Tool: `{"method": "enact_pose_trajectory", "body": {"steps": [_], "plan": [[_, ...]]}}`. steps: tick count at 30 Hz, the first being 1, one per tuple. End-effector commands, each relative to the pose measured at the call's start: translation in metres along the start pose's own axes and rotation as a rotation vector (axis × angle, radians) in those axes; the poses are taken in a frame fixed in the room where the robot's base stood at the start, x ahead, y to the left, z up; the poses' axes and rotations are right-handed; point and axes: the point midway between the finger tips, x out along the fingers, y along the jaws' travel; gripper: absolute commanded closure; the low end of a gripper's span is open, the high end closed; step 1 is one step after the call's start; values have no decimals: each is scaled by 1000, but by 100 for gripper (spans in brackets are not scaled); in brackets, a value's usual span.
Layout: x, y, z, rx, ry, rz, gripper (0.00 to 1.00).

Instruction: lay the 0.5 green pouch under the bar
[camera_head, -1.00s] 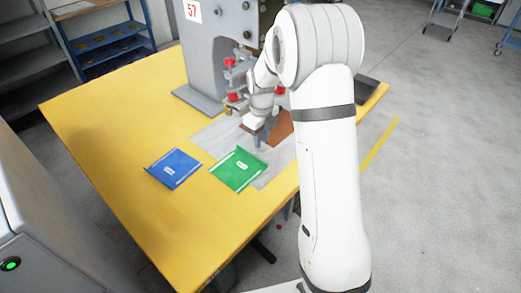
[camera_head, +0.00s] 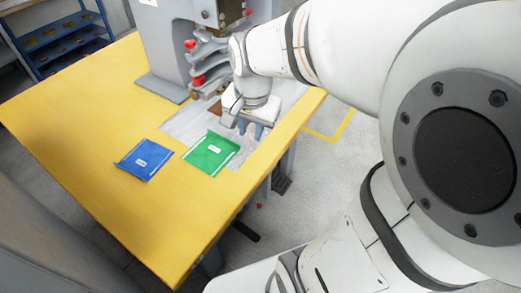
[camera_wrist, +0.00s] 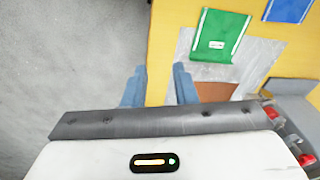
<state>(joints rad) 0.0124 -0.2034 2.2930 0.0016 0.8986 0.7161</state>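The green pouch (camera_head: 210,153) with a white label lies flat on the yellow table, partly over the grey sheet. It also shows in the wrist view (camera_wrist: 217,36), ahead of my gripper. The welding machine (camera_head: 178,40) with red knobs stands behind, its jaws (camera_head: 205,75) over the table's back part; I cannot tell which part is the bar. My gripper (camera_head: 251,130) is open and empty, to the right of the green pouch near the table's right edge. Its two blue fingers stand apart in the wrist view (camera_wrist: 158,88), with nothing between them.
A blue pouch (camera_head: 146,159) lies left of the green one on the yellow table (camera_head: 90,110). A brown patch (camera_wrist: 216,91) lies on the grey sheet (camera_wrist: 255,67). A blue shelf rack (camera_head: 70,45) stands behind at left. The table's left side is clear.

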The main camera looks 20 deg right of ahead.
Motion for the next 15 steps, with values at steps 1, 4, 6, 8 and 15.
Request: {"method": "enact_pose_trajectory", "body": {"steps": [1, 4, 6, 8, 15], "plan": [[-6, 12, 13, -122, 13, -10, 75], [-10, 30, 33, -361, 31, -19, 75], [-11, 40, 44, -497, 42, -21, 75], [-11, 46, 51, -588, 50, -22, 75], [-10, 53, 65, -735, 59, -22, 75]]}}
